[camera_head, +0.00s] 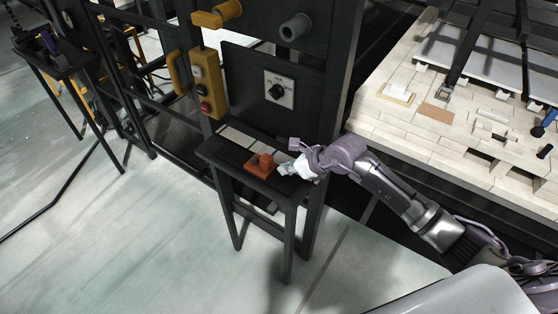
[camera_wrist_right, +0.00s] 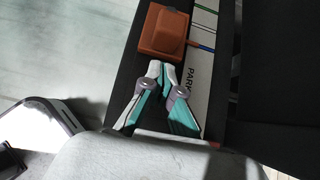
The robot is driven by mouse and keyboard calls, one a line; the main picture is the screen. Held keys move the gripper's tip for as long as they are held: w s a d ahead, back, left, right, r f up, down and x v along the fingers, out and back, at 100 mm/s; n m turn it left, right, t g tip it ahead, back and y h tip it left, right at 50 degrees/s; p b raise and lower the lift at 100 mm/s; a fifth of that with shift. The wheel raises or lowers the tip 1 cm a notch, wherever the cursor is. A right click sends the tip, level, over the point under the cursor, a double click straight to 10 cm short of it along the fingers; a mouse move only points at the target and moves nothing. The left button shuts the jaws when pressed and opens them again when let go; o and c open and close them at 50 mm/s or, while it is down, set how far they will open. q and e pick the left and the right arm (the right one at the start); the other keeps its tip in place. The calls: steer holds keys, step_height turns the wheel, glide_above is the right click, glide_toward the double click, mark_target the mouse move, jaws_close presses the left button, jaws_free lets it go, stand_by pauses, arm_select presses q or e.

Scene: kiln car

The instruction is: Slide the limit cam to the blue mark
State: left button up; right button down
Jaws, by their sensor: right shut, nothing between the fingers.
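The limit cam, an orange-brown block (camera_head: 261,166), sits on a small dark stand. It also shows at the top of the right wrist view (camera_wrist_right: 164,32). Beside it runs a white strip (camera_wrist_right: 196,75) lettered PARK, with green lines and a blue mark (camera_wrist_right: 204,47). My left gripper is not in view.
The stand (camera_head: 222,158) has a dark panel with a rotary switch (camera_head: 279,90) behind it and a yellow button box (camera_head: 206,84) at its left. The kiln car's pale brick deck (camera_head: 385,118) lies to the right. Open floor (camera_head: 150,230) lies in front.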

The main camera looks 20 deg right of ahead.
mark_target(263, 158)
steer(key=shift+w+a+r, duration=0.1)
steer(key=shift+w+a, duration=0.75)
steer(key=shift+w, duration=0.15)
